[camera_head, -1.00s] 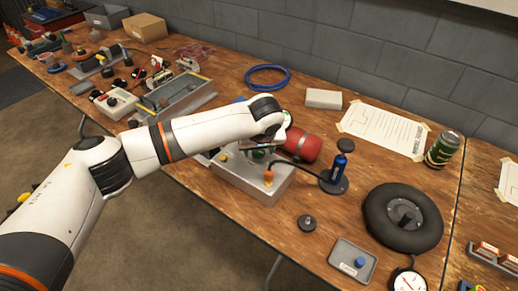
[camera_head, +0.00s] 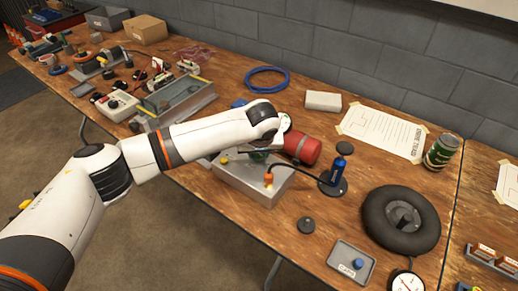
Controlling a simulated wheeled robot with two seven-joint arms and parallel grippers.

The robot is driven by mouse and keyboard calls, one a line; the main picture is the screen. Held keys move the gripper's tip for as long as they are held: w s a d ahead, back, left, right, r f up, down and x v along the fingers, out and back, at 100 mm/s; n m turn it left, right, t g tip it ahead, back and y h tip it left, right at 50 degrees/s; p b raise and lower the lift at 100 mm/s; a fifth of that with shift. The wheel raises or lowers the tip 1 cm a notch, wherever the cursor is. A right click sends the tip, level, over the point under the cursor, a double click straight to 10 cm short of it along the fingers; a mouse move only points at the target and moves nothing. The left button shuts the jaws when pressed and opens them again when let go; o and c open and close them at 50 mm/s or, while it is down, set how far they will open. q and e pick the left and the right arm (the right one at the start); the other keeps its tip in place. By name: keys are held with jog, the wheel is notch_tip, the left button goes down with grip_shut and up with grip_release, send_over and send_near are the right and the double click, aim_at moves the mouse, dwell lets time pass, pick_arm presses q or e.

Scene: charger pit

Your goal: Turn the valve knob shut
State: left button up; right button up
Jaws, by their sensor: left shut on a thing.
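A grey metal box (camera_head: 258,187) stands on the wooden bench, with a yellow button and an orange fitting on its top. A green valve knob (camera_head: 259,156) shows in part on top of the box near its back edge. My left gripper (camera_head: 258,150) reaches over the box from the left and is shut on the green knob. My wrist hides much of the knob and the fingers, so how far the knob is turned cannot be told. My right gripper is not in view.
A red cylinder (camera_head: 303,148) lies just behind the box, close to my left wrist. A blue pump-like cylinder (camera_head: 338,170) with a black hose stands right of the box. A black wheel (camera_head: 402,218) and a grey tray (camera_head: 351,262) lie further right. Bench between tray and box is mostly clear.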

pick_arm(q)
jog(key=m+p, duration=0.1)
jog(key=m+h+p, duration=0.1)
jog(key=m+p, duration=0.1)
jog(key=m+h+p, duration=0.1)
jog(key=p, duration=0.1)
jog(key=shift+a+r+m, duration=0.15)
jog(key=shift+a+m, duration=0.15)
jog(key=shift+m, duration=0.1)
jog(key=shift+m+g+h+p, duration=0.3)
jog(key=shift+m+g+p, duration=0.1)
jog(key=shift+m+p, duration=0.45)
jog(key=shift+a+m+h+p, duration=0.1)
jog(key=shift+m+h+p, duration=0.2)
jog(key=shift+m, duration=0.65)
jog(key=shift+w+f+m+g, duration=0.2)
jog(key=shift+m+g, duration=0.2)
jog(key=shift+m, duration=0.5)
jog(key=shift+m+h, duration=0.5)
jog(key=shift+m, duration=0.4)
jog(key=m+g+b, duration=0.1)
jog(key=m, duration=0.2)
jog(key=shift+w+a+f+g+b, duration=0.1)
jog(key=shift+g+b, duration=0.2)
jog(key=shift+b, duration=0.1)
jog(key=shift+m+g+h+b, duration=0.3)
jog(key=shift+m+b, duration=0.15)
jog(key=shift+m, duration=0.45)
